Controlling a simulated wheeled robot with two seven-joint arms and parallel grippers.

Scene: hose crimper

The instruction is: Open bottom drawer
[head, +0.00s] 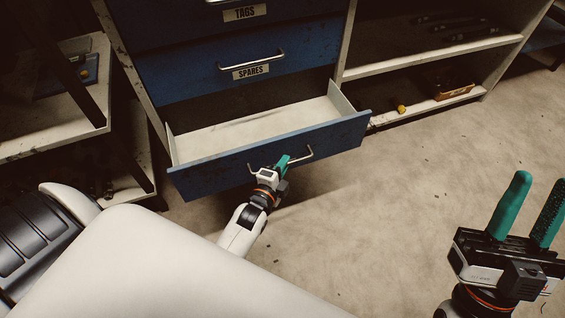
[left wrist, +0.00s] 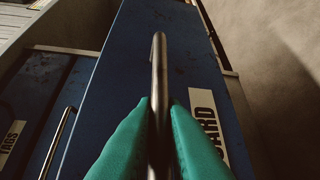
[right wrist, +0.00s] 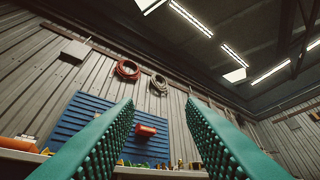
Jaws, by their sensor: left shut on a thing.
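The bottom drawer (head: 340,138) is a blue-fronted drawer with a pale interior, pulled well out of the cabinet; the inside that shows looks empty. Its metal bar handle (head: 304,156) is on the front. My left gripper (head: 283,163) is shut on this handle, near its middle in the head view. In the left wrist view the green fingers press on both sides of the handle bar (left wrist: 158,75), beside a partly covered label (left wrist: 205,115) reading "ARD". My right gripper (head: 527,208) is open and empty, away from the cabinet at the right, fingers pointing up.
Open shelves (head: 435,52) stand at the right, with a small box (head: 453,92) low down. A shelf unit (head: 85,125) is close at the left. The floor in front is clear.

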